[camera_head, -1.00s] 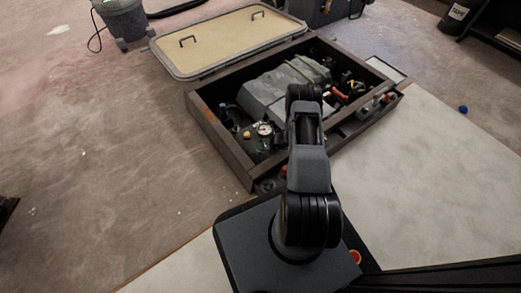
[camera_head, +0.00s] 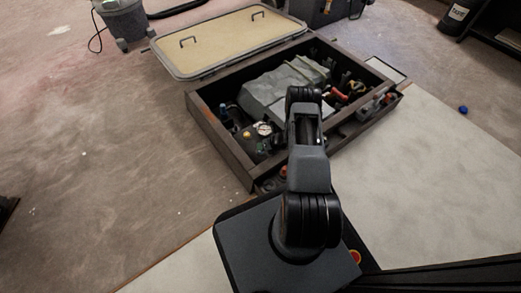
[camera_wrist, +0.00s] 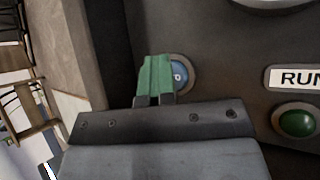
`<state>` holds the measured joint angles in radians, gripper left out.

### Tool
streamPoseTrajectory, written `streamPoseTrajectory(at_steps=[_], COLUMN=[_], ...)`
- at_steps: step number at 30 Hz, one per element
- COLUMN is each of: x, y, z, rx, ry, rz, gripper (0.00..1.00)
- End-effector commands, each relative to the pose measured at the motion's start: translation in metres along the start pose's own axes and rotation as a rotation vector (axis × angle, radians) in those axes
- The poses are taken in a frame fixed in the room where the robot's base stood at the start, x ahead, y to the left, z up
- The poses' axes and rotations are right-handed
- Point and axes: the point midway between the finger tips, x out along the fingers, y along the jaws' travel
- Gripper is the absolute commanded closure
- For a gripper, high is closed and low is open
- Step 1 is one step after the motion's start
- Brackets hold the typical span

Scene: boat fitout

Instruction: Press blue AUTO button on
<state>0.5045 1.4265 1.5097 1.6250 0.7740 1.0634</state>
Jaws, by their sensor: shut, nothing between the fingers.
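The blue button (camera_wrist: 181,74) sits in a pale round ring on a dark panel in the wrist view. My gripper (camera_wrist: 155,62) is shut and empty, its green fingertips in front of the button's left part. They hide that side and most of any lettering on it. I cannot tell whether the tips touch the button. In the head view my arm hides the gripper's fingertips, and I cannot make out the button there.
In the wrist view a RUN label (camera_wrist: 296,77) and a green button (camera_wrist: 297,122) are to the right. The head view shows an open dark box (camera_head: 222,150) with a grey engine-like block (camera_head: 283,88) and a lid (camera_head: 222,42) behind.

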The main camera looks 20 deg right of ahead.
Motion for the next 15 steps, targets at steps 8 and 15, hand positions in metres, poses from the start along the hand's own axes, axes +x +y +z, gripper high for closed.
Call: streamPoseTrajectory(at_steps=[8, 15], x=[-0.0020, -0.0050], y=[0.0002, 0.0019], z=[-0.0108, -0.0094], rx=[0.012, 0.013], ry=[0.017, 0.018], rz=[-0.004, -0.004], gripper=[1.00, 1.00])
